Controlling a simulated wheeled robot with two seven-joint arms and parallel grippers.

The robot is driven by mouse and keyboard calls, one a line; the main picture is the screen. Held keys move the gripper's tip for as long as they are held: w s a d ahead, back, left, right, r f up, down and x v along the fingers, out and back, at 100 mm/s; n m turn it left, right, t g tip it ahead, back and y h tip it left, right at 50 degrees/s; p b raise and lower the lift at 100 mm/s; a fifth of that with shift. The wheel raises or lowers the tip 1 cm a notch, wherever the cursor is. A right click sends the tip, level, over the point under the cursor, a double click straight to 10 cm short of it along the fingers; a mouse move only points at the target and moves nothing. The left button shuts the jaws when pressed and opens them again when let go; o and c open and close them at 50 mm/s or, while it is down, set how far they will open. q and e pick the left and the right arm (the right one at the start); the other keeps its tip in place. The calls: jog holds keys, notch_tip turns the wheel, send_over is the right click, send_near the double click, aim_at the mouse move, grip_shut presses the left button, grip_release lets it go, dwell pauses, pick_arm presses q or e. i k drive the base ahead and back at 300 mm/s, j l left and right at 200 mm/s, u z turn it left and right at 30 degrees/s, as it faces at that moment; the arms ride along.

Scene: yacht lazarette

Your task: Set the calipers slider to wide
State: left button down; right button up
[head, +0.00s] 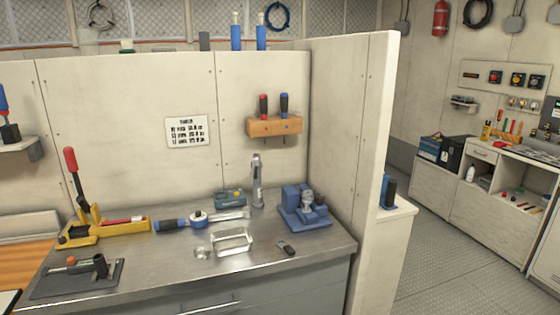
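I cannot pick out the calipers or their slider for certain in the head view. An upright grey metal tool (257,182) stands at the back of the steel workbench (180,270); it is too small to tell what it is. A small dark object (287,248) lies near the bench's front right. Neither of my grippers is in view.
The bench also holds a yellow-based lever tool (100,232), a blue-handled wrench (172,225), a clear tray (232,242), a blue vise-like block (305,208) and a dark plate (70,280). A partition (360,160) bounds its right. Open floor (450,265) lies beyond.

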aim_at(75, 267)
jog(key=u, duration=1.45)
jog(key=i+j+z, duration=0.35)
jog(key=i, duration=0.3)
jog(key=i+j+z, duration=0.35)
jog(key=i, duration=0.3)
jog(key=j, duration=0.15)
